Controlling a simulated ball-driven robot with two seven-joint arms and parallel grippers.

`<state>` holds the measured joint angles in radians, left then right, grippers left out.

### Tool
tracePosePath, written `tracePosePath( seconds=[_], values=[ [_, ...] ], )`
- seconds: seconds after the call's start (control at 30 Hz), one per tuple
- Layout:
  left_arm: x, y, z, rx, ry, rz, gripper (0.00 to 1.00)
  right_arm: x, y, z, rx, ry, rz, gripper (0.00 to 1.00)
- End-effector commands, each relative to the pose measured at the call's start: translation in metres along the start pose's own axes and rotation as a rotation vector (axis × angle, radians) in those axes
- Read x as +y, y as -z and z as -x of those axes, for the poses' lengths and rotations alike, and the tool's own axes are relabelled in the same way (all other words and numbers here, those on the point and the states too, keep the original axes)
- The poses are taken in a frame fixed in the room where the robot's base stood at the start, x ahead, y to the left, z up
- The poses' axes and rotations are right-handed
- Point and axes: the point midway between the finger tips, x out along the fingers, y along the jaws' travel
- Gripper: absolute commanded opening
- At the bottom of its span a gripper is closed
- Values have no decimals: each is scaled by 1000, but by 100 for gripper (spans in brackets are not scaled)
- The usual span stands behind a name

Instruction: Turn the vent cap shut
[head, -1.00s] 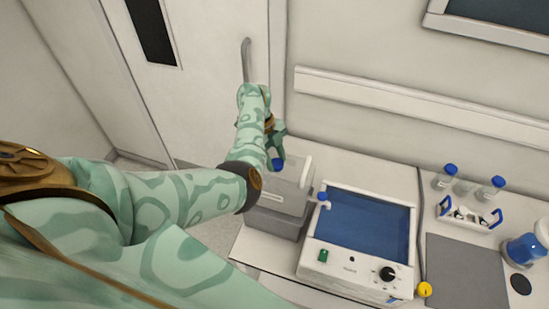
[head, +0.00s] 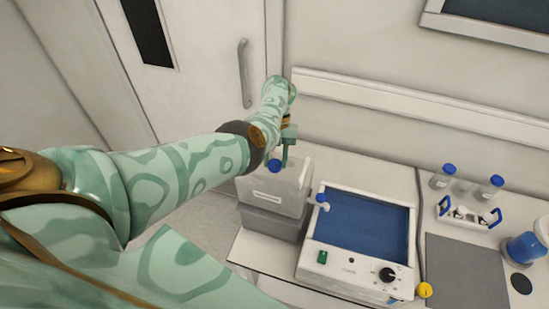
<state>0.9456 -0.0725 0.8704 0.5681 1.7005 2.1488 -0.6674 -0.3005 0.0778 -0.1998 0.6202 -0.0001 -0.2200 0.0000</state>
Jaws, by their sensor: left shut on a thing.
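A pale grey jerrycan-like container (head: 268,192) stands on a darker grey block at the left end of the bench. A blue cap (head: 274,166) shows on its top, just left of my fingers. My left gripper (head: 286,163) points down at the container's top, shut on a small part there. I take that part to be the vent cap, but the fingers hide it and I cannot tell how far it is turned. My right gripper is not in view.
A white device with a blue tray (head: 366,223) stands right of the container, with a blue-knobbed tap (head: 322,199) between them. Further right are a bottle carrier (head: 468,214), a grey mat (head: 466,270) and a yellow knob (head: 424,290). A door handle (head: 244,73) is behind.

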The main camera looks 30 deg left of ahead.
Motion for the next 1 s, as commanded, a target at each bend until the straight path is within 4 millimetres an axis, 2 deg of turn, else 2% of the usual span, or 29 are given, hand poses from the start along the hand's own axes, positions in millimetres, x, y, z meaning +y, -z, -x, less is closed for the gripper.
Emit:
tracePosePath(
  seconds=[0.5, 1.0],
  values=[
    [-4, 2, 0, 1, -174, -421, 15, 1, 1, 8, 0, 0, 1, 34],
    [-6, 2, -1, 0, -255, -616, 15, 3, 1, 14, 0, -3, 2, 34]
  ],
)
